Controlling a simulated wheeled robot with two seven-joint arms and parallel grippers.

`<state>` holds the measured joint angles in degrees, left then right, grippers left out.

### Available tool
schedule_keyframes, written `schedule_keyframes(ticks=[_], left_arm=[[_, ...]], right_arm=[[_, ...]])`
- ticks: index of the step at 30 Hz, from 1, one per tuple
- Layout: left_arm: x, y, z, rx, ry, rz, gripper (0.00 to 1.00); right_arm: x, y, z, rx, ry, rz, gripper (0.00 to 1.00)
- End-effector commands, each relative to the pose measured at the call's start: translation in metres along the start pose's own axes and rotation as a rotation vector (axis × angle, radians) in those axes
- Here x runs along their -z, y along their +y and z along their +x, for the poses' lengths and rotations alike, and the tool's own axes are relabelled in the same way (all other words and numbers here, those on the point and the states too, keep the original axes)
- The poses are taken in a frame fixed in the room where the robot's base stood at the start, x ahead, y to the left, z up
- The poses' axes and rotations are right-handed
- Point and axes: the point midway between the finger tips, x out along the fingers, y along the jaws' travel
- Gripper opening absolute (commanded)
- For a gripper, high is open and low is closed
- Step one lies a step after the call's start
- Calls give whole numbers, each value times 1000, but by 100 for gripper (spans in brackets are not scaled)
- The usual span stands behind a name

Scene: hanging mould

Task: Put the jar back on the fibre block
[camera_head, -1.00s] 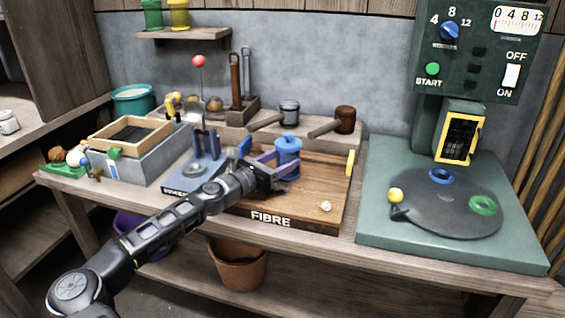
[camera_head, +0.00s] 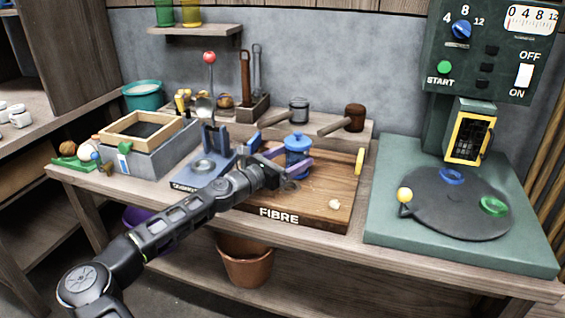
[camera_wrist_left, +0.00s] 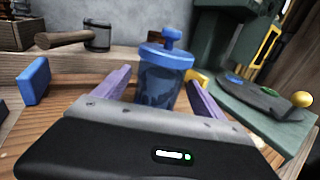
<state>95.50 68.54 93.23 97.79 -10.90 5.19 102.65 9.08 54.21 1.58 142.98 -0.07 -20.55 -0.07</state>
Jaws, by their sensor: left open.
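The blue jar (camera_head: 298,156), with a knobbed lid, stands upright on the wooden block marked FIBRE (camera_head: 318,205), towards its back. It also shows in the left wrist view (camera_wrist_left: 163,85), where its lower part is hidden by my gripper. My left gripper (camera_head: 288,161) is open at the jar's near side. Its two purple fingers are spread to either side of the jar, with a gap showing in the left wrist view (camera_wrist_left: 165,95). My right gripper is not in view.
A blue peg (camera_wrist_left: 35,80) and a yellow peg (camera_head: 360,161) stand at the block's sides. Mallets (camera_head: 342,120) lie on a raised ledge behind. A blue-grey lever press (camera_head: 205,165) is at left, and a green machine with a round plate (camera_head: 455,207) at right.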

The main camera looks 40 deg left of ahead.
Motion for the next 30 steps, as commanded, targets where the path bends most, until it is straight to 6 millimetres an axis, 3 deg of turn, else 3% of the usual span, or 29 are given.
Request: schedule_keyframes(ticks=[5,18,23,30], left_arm=[[-1,1,-17,-2,1,-2,80],[-2,1,-103,-3,0,-1,80],[-1,0,-118,-1,0,-1,80],[-1,0,-120,1,-1,0,80]], right_arm=[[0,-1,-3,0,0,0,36],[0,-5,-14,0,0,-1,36],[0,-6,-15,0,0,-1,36],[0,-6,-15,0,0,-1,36]])
